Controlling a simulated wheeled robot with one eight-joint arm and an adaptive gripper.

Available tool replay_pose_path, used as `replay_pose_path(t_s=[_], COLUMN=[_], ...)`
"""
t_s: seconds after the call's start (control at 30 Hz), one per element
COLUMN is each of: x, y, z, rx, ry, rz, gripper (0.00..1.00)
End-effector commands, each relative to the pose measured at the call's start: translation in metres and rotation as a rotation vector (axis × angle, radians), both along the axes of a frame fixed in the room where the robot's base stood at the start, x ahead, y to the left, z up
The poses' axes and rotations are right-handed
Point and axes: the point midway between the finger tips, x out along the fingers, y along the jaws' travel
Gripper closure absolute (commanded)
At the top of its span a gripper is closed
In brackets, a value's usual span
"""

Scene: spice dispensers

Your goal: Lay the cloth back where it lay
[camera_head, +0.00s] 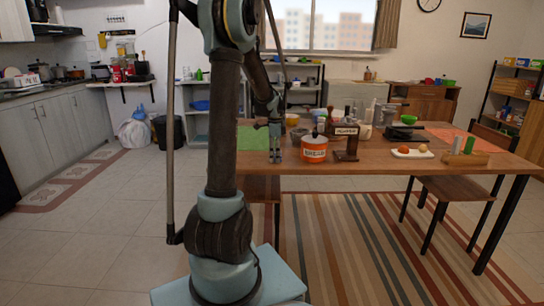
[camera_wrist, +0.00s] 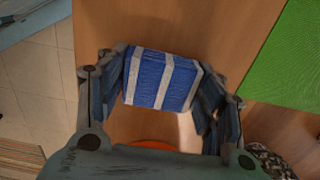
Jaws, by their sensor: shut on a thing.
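A blue cloth with white stripes (camera_wrist: 160,80) is folded into a small block. It sits between the two fingers of my gripper (camera_wrist: 165,88) in the wrist view, and the gripper is shut on it. Brown wooden tabletop (camera_wrist: 180,25) shows beneath and beyond the cloth. In the head view my gripper (camera_head: 275,155) points down at the left end of the wooden table (camera_head: 400,168), just left of an orange pot. I cannot make out the cloth in the head view, nor tell whether it touches the table.
A green mat (camera_head: 251,138) lies on the table's left end; it also shows in the wrist view (camera_wrist: 295,60). The orange pot (camera_head: 314,152) and a dark wooden stand (camera_head: 346,145) are close to my gripper's right. Bottles and jars crowd behind. A white tray (camera_head: 411,154) stands further right.

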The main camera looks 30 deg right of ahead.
Motion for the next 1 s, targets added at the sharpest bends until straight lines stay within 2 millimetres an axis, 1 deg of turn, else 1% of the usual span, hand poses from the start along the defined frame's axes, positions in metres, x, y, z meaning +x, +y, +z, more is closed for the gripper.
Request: replay_pose_path(t_s=[0.1,0.13,0.2,0.53,0.67,0.77,0.87,1.0], x=[0.0,0.0,0.0,0.0,0.0,0.0,0.0,0.0], y=[0.0,0.0,0.0,0.0,0.0,0.0,0.0,0.0], z=[-0.002,-0.002,-0.001,-0.001,0.003,0.013,0.029,0.055], rx=[0.0,0.0,0.0,0.0,0.0,0.0,0.0,0.0], ry=[0.0,0.0,0.0,0.0,0.0,0.0,0.0,0.0], rz=[0.0,0.0,0.0,0.0,0.0,0.0,-0.001,-0.001], gripper=[0.61,0.31,0.18,0.18,0.18,0.18,0.18,0.18])
